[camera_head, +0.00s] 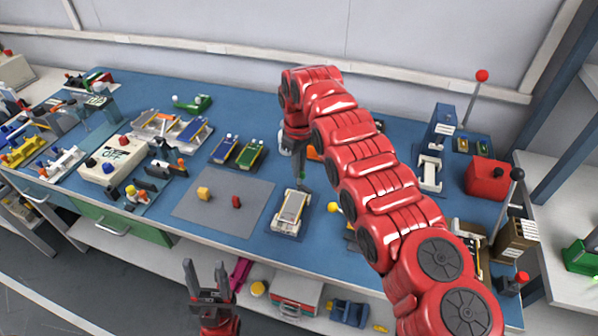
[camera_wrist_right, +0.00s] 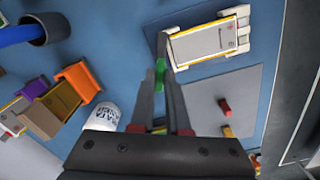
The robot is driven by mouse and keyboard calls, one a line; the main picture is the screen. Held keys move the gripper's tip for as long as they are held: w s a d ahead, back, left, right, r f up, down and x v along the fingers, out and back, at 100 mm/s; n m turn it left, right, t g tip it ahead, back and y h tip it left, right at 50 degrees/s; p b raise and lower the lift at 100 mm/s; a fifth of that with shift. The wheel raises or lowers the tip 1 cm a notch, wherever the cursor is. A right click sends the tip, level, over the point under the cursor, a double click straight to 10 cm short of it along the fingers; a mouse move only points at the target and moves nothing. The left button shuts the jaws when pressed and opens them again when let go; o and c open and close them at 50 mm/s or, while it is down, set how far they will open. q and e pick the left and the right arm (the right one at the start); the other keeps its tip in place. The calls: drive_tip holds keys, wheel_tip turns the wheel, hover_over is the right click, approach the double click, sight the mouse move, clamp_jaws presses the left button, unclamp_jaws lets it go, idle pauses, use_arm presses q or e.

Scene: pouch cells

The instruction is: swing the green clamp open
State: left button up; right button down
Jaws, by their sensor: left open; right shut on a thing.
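A white fixture (camera_head: 290,212) with a flat grey pouch cell on it stands on the blue bench at the middle front; it also shows in the right wrist view (camera_wrist_right: 241,22). The small green clamp (camera_wrist_right: 159,69) is at the fixture's corner, between my right fingertips; a bit of green shows in the head view (camera_head: 302,177). My right gripper (camera_head: 303,170) points down and is shut on the green clamp; the fingers partly hide it. My left gripper (camera_head: 206,270) is open and empty, in front of the bench edge, well away from the fixture.
A grey mat (camera_head: 215,222) with a yellow block (camera_head: 204,193) and a red block (camera_head: 236,201) lies left of the fixture. A white cup (camera_wrist_right: 103,116) and an orange holder (camera_wrist_right: 79,80) are close to my right gripper.

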drive_tip(key=n, duration=0.4)
drive_tip(key=shift+n+b, duration=0.3)
idle(0.3)
drive_tip(key=shift+r, duration=0.1)
drive_tip(key=c, duration=0.9)
unclamp_jaws()
drive_tip(key=shift+r, duration=0.5)
wheel_tip(320, 180, up, 5)
drive_tip(key=shift+a+r+p, duration=0.15)
drive_tip(key=shift+p, duration=0.3)
wheel_tip(320, 180, up, 11)
drive_tip(key=p, duration=1.1)
drive_tip(key=shift+d, duration=0.2)
